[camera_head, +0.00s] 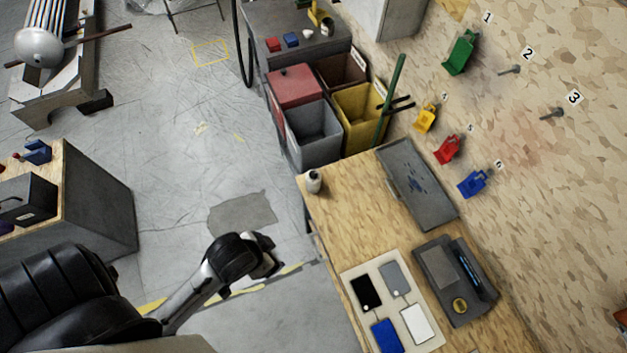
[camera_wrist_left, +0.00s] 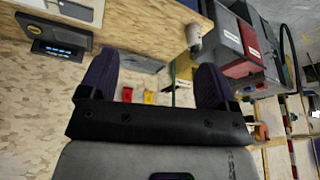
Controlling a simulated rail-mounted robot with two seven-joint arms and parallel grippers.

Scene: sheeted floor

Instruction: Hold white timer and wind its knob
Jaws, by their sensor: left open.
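A small white upright item (camera_head: 313,181) with a dark patch on it stands near the far left corner of the wooden workbench (camera_head: 340,215). It could be the white timer; its knob is too small to make out. It also shows in the left wrist view (camera_wrist_left: 194,37), beyond the right-hand finger. A smaller white item (camera_head: 308,33) lies on the grey far bench. My left gripper (camera_head: 272,256) is off the workbench's left side, apart from the white item. In the left wrist view my left gripper (camera_wrist_left: 155,80) is open, with nothing between its fingers. My right gripper is not in view.
The workbench carries a grey tray (camera_head: 420,185), a board with coloured panels (camera_head: 390,300) and a dark device (camera_head: 455,280). Red, grey and yellow bins (camera_head: 315,135) stand beyond it. Coloured holders hang on the wall. The floor to the left is mostly clear.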

